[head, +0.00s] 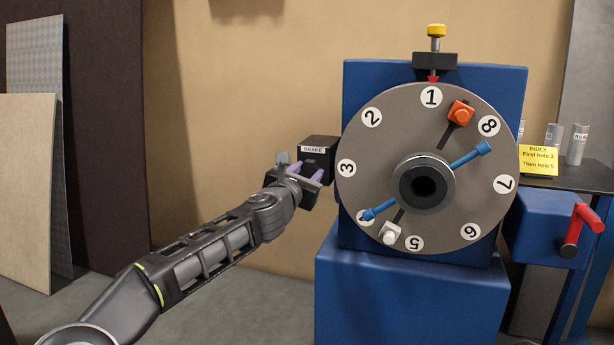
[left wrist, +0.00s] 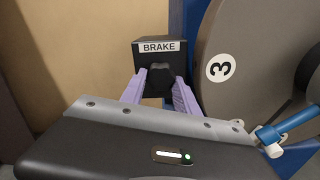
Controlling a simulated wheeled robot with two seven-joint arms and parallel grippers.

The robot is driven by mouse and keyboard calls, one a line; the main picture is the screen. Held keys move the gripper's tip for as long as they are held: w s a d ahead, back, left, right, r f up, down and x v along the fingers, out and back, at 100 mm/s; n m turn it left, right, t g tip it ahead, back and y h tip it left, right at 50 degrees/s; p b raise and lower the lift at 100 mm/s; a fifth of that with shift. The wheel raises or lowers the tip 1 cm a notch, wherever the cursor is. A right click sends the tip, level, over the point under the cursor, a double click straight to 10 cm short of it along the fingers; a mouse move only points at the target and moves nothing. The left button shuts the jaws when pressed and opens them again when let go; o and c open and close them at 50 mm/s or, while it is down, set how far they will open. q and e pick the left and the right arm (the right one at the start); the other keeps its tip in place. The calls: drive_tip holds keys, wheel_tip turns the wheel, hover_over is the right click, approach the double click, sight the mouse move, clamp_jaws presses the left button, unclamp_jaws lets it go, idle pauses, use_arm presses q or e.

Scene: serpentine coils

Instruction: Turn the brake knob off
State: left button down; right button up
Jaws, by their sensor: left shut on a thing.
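The brake box (head: 322,146) is a black block with a white BRAKE label, left of the big grey dial. It also shows in the left wrist view (left wrist: 144,56), with the dark brake knob (left wrist: 154,79) on its front below the label. My left gripper (head: 305,172) is at the front of this box, its pale purple fingers on either side of the knob. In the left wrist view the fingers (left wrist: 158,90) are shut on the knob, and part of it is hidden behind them. My right gripper is in neither view.
The grey numbered dial (head: 459,132) stands close right of the gripper, with blue arms, an orange knob (head: 460,112) and a white knob (head: 390,233). A red crank handle (head: 587,218) and a yellow index note (head: 538,160) are farther right.

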use_arm(q)
drive_tip(key=shift+f, duration=0.1)
idle(0.4)
drive_tip(key=c, duration=0.9)
unclamp_jaws()
drive_tip(key=b+v, duration=0.2)
drive_tip(key=v, duration=0.5)
drive_tip(key=shift+s+a+b, duration=0.15)
drive_tip(key=shift+s+b, duration=0.2)
